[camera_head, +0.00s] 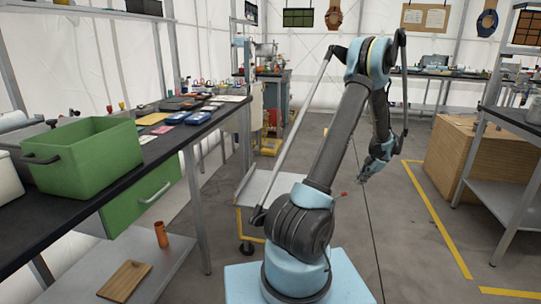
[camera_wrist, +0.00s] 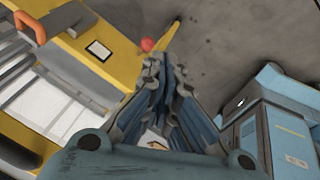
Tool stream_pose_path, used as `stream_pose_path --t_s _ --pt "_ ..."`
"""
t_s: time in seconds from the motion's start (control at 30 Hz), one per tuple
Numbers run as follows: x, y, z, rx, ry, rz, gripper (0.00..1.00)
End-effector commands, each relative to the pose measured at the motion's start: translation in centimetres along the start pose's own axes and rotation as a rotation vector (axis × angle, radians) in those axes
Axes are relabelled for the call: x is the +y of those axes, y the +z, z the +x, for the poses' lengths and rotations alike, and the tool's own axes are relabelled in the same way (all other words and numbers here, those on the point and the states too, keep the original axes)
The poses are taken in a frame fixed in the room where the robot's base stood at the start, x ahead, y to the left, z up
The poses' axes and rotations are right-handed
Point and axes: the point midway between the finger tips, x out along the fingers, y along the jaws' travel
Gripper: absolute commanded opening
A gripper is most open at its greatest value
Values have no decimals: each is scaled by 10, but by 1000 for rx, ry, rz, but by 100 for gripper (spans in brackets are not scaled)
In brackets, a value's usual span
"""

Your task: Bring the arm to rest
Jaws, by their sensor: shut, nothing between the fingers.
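My arm rises from its light blue base in the head view, bends at a high elbow and hangs down on the far side. My gripper (camera_head: 364,178) is at the end, pointing down in open air above the concrete floor. In the wrist view my gripper (camera_wrist: 160,62) has its fingers together, with nothing held between them. The fingertips appear close to a small red knob (camera_wrist: 147,44) in the picture; I cannot tell the depth between them.
A black-topped bench (camera_head: 190,132) with a green crate (camera_head: 90,160) stands left. A yellow-edged trolley (camera_head: 262,188) is behind my arm. A wooden crate (camera_head: 470,160) and metal shelving (camera_head: 505,185) stand right. Floor (camera_head: 405,245) between is clear.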

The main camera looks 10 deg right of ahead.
Motion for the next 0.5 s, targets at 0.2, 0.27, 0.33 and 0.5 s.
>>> stream_pose_path --t_s 0.2,0.27,0.33,0.5 --pt "13 -37 -12 -8 -19 59 0" --pt "18 -56 -19 -14 -27 93 0" --pt "23 -80 -27 -24 -38 139 0" --pt "31 -137 -44 -48 -59 251 0"
